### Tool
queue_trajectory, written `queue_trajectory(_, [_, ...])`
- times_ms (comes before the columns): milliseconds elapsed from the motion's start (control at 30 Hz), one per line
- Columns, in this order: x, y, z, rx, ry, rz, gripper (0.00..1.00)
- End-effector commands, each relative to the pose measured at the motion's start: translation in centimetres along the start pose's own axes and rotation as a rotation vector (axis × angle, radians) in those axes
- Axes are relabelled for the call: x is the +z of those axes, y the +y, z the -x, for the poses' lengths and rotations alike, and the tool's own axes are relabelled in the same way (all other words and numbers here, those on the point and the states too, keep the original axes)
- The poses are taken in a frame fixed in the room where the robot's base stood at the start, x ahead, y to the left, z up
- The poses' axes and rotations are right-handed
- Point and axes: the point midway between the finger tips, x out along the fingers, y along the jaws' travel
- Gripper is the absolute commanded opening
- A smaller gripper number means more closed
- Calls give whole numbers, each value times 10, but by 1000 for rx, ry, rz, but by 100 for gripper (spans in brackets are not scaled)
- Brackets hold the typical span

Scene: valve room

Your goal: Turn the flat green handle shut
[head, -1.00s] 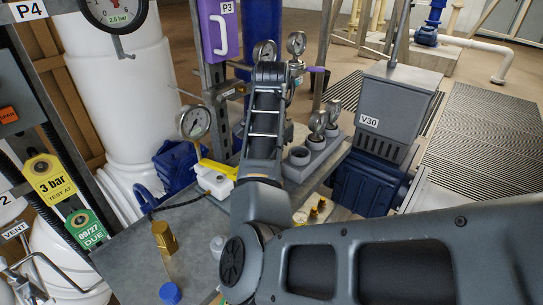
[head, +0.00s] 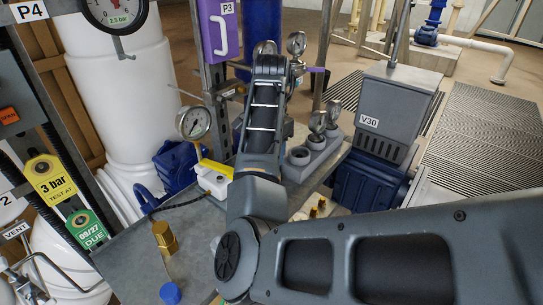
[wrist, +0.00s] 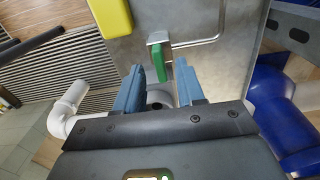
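The flat green handle (wrist: 160,62) shows in the wrist view, at upper centre, hanging lengthwise from a pale metal piece in front of a grey plate. My gripper (wrist: 160,70) is open, with one blue finger on each side of the handle in the picture. I see gaps between the handle and both fingers. I cannot tell how deep the handle lies between them. A round grey part shows low between the fingers. In the head view my arm hides the handle and the gripper fingers.
In the wrist view, a yellow block (wrist: 110,15) is at upper left, a white pipe elbow (wrist: 68,108) at left and a blue pipe (wrist: 280,120) at right. In the head view, a gauge (head: 193,122) and a white bottle (head: 214,180) stand left of my arm.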

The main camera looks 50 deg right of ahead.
Motion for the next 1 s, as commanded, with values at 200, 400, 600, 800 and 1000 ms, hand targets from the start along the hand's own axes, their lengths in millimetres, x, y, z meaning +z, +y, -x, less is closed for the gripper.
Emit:
queue_trajectory(200, [1,-2,41,-5,-3,-1,38])
queue_trajectory(400, [0,-1,60,-1,-2,-1,38])
queue_trajectory(600, [0,0,63,0,-1,0,38])
queue_trajectory(800, [0,0,63,0,-1,0,38])
queue_trajectory(1000, [0,0,63,0,-1,0,38])
